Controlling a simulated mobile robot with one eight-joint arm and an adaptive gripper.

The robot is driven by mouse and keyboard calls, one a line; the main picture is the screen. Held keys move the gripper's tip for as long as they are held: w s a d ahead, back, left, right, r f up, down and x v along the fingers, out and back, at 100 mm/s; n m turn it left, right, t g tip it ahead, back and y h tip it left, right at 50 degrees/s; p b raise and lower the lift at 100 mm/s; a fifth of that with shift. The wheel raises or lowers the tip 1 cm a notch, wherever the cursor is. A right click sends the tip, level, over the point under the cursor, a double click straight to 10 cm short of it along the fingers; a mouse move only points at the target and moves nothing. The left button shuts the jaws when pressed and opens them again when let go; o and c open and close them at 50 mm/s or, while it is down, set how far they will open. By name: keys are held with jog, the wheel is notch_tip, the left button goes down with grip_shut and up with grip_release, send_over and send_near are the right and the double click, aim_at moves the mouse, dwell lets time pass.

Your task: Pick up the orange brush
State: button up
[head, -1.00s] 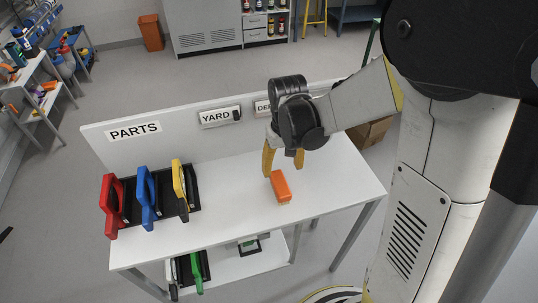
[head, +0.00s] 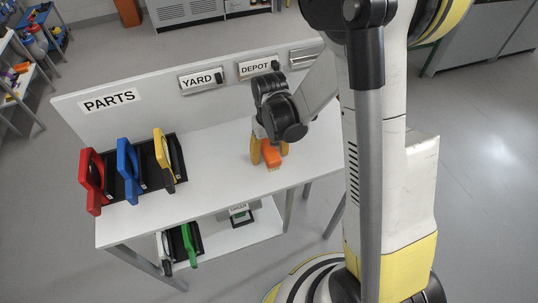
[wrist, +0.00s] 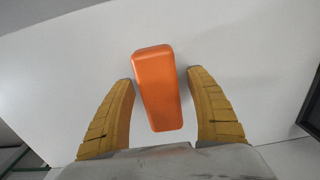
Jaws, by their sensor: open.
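The orange brush (head: 273,156) lies on the white table top, with its bristles toward the front edge. In the wrist view the brush (wrist: 158,88) lies between the two yellow fingers, with a gap on each side. My gripper (head: 268,158) is open and points down over the brush. In the wrist view my gripper (wrist: 162,98) shows both fingers apart, with nothing held. In the head view the fingers and dark knuckle hide part of the brush.
Red (head: 93,182), blue (head: 128,170) and yellow (head: 164,158) handled items stand in a black rack at the table's left. A back panel with a PARTS sign (head: 110,99) runs behind. A lower shelf (head: 226,236) holds a green-handled item (head: 188,243). The table's middle is clear.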

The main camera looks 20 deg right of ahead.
jog(key=shift+r, duration=0.1)
jog(key=c, duration=1.4)
jog(key=shift+r, duration=0.1)
grip_shut()
